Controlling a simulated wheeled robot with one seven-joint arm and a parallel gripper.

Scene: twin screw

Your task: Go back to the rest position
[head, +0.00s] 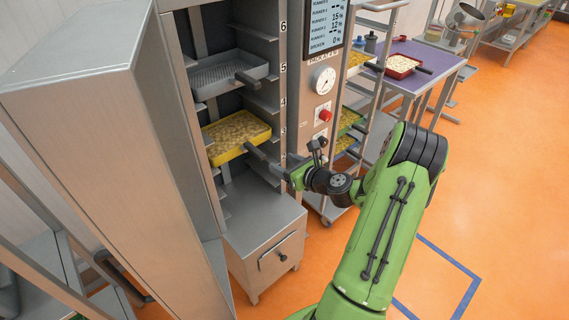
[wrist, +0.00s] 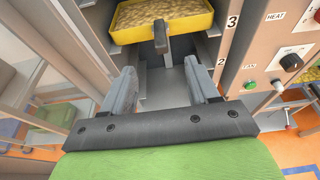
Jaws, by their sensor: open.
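My gripper (head: 292,172) is in front of the open cabinet (head: 180,115), at the outer end of the yellow tray's dark handle. The wrist view shows my gripper (wrist: 161,72) open, with two grey fingers apart and nothing between them. The yellow tray (head: 214,158) holds a pale, lumpy filling and sits on a cabinet level near number 3. It also shows in the wrist view (wrist: 122,37), its handle (wrist: 160,40) pointing toward me just beyond the fingertips. My green arm reaches in from the lower right.
A control panel (head: 322,95) with a gauge and red button stands right of the opening. Beyond it are a wheeled rack (head: 378,70) and a purple-topped table (head: 425,52) with a red tray (head: 403,62). Orange floor is clear at right.

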